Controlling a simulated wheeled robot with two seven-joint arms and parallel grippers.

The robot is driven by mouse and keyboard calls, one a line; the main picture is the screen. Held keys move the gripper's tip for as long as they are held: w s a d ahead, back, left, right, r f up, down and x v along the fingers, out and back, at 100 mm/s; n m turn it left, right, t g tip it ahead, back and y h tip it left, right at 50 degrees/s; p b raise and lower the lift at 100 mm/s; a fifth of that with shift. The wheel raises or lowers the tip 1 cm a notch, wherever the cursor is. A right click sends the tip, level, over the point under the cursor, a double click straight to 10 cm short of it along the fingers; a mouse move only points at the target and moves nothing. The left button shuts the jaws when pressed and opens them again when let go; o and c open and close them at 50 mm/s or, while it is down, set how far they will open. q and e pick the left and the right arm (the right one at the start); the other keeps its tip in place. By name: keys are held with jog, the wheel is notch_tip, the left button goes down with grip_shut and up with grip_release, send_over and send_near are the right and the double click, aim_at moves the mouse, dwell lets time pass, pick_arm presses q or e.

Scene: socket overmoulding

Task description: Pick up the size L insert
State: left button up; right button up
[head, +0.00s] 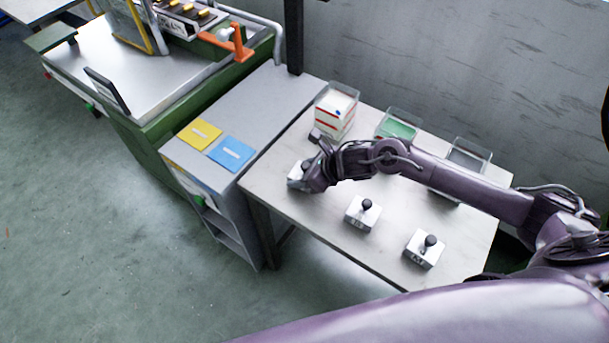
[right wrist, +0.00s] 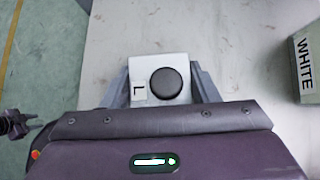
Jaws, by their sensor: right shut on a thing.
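The size L insert is a white block with a round black knob and an "L" mark. It shows in the right wrist view (right wrist: 146,70), between the two fingers of my right gripper (right wrist: 162,88). In the head view the insert (head: 295,174) is at the left end of the white table, partly hidden by my right gripper (head: 303,178). The gripper is shut on the insert. I cannot tell whether the insert is touching the table.
Two similar knobbed blocks stand on the table (head: 318,225), one in the middle (head: 363,213) and one at the right (head: 424,249). Clear bins stand along the back, one with white and red contents (head: 336,112), one green (head: 397,127). A grey cabinet (head: 262,105) with yellow and blue cards adjoins at left.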

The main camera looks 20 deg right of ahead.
jog(key=c, duration=0.5)
jog(key=shift+w+r, duration=0.1)
jog(key=shift+r, duration=0.05)
